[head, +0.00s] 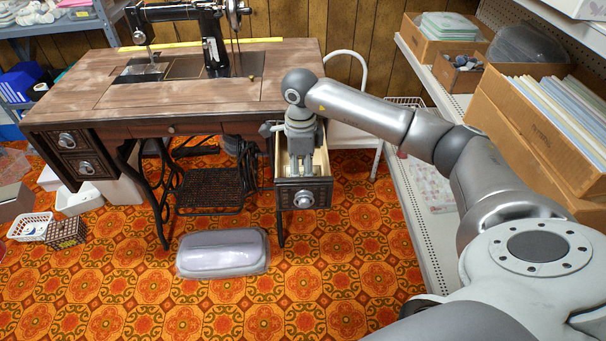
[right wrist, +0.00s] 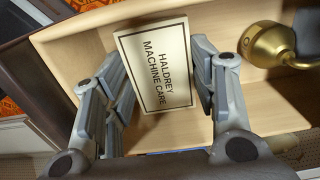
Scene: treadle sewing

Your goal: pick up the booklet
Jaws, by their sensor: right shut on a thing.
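The booklet (right wrist: 153,68) is cream with a dark border and the words "HALDREY MACHINE CARE". In the right wrist view it is inside the pale wooden drawer (right wrist: 75,48), between the two fingers of my right gripper. My right gripper (head: 301,168) reaches down into the open drawer (head: 287,198) at the right of the sewing table in the head view. It is shut on the booklet, with a finger at each side edge. In the head view the gripper and drawer front largely hide the booklet. My left gripper is not in view.
A round brass-coloured piece (right wrist: 264,45) is beside the booklet in the drawer. The sewing table (head: 100,95) carries a black sewing machine (head: 212,45). A white chair (head: 352,135) and a shelf (head: 407,205) stand to the right. A translucent case (head: 222,253) lies on the patterned floor.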

